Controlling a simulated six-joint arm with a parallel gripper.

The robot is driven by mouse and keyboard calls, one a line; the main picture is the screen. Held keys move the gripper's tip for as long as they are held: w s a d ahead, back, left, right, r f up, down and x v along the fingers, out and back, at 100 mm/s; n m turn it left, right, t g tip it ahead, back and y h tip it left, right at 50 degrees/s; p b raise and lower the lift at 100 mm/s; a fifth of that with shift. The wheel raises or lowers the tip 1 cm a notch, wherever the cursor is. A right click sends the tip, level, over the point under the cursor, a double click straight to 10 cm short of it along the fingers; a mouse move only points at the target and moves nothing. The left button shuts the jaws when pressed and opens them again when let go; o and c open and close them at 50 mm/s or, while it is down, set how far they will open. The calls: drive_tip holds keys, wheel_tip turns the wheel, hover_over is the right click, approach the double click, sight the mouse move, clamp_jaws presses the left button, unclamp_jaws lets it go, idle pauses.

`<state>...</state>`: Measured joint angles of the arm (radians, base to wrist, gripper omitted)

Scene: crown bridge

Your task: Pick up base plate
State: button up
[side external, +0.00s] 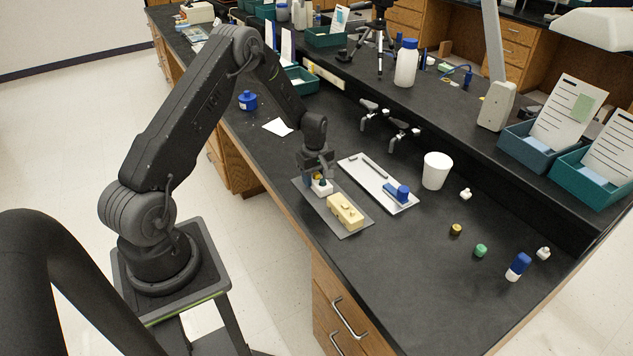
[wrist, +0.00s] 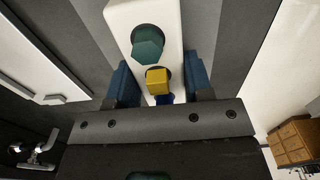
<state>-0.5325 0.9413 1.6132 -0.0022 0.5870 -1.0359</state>
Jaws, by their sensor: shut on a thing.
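In the side view a white block (side external: 322,188) sits at the far end of a dark grey mat (side external: 359,229), under my gripper (side external: 318,180). In the wrist view the white block (wrist: 119,15) lies between the blue fingers of my gripper (wrist: 160,84), which is shut on its two sides. A green piece (wrist: 148,43) and a yellow piece (wrist: 158,81) sit in round holes in its top. A blue piece (wrist: 164,98) shows partly near the palm. The near end of the block is hidden by the gripper. I cannot tell whether the block touches the mat.
A cream block (side external: 345,211) stands close by on the mat. A white tray (side external: 368,183) with a blue-ended tool lies to the right. A white cup (side external: 437,170) and small coloured caps stand farther right. The bench edge runs close to the mat.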

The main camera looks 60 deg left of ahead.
drive_tip(key=c, duration=0.3)
drive_tip(key=shift+r, duration=0.15)
drive_tip(key=shift+c, duration=0.2)
drive_tip(key=shift+r, duration=0.65)
wheel_tip(320, 180, up, 3)
drive_tip(key=s+a+r, duration=0.6)
drive_tip(key=s, duration=0.3)
drive_tip(key=shift+w+d+f, duration=0.5)
drive_tip(key=shift+w+d, duration=0.95)
drive_tip(key=shift+w, duration=2.6)
drive_tip(key=shift+w+d+f, duration=0.45)
drive_tip(key=shift+w+d, duration=1.05)
drive_tip(key=shift+w, duration=2.55)
drive_tip(key=shift+w+d+f, duration=0.5)
drive_tip(key=shift+w+d, duration=0.95)
drive_tip(key=shift+w, duration=2.6)
